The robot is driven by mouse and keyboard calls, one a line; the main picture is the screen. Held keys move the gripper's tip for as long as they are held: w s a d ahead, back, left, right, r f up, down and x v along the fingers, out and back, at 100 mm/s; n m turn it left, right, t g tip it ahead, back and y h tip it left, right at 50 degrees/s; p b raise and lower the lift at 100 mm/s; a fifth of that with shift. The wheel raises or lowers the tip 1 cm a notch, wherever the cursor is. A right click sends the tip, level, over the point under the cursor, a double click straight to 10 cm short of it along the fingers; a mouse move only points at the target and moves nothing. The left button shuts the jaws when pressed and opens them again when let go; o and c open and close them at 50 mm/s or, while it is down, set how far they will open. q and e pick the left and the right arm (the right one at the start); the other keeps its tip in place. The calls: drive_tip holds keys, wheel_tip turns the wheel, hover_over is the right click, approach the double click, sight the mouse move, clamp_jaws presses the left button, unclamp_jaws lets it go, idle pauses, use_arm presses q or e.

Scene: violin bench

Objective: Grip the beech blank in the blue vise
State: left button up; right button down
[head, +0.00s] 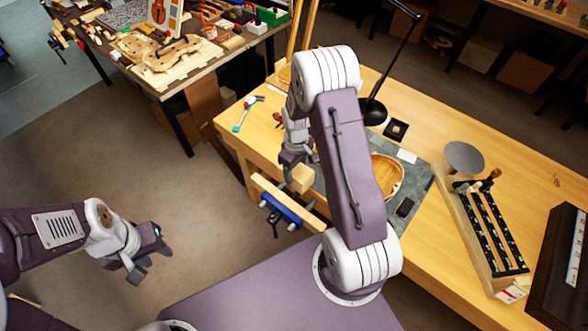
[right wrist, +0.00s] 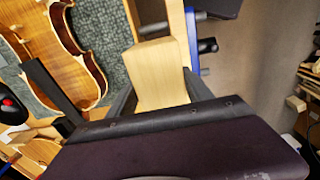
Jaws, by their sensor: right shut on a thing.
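The beech blank (head: 301,179) is a pale wooden block, held at the bench's front edge just above the blue vise (head: 283,209). My right gripper (head: 297,163) is shut on it from above. In the right wrist view the blank (right wrist: 160,72) sits between the two fingers, and its far end lies by the vise's wooden jaw (right wrist: 178,22). Part of the blue vise (right wrist: 191,38) shows beside that jaw. I cannot tell whether the blank is between the jaws or just above them. My left gripper (head: 148,262) is open and empty over the floor, away from the bench.
A violin body (head: 386,178) lies on the grey-green mat (head: 415,172) right of the vise, partly behind my right arm. A black lamp (head: 373,110) stands behind it. A dark rack (head: 490,228) is at the right. The floor left of the bench is clear.

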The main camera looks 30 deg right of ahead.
drive_tip(key=shift+a, duration=0.15)
drive_tip(key=shift+f+b, duration=0.3)
drive_tip(key=shift+f, duration=0.2)
wheel_tip(320, 180, down, 4)
drive_tip(key=b, duration=0.3)
drive_tip(key=shift+f, duration=0.45)
idle(0.9)
drive_tip(key=shift+f+b, duration=1.25)
drive_tip(key=shift+f, duration=0.6)
drive_tip(key=shift+r, duration=0.1)
drive_tip(key=shift+r+p, duration=1.5)
drive_tip(key=shift+r, duration=0.05)
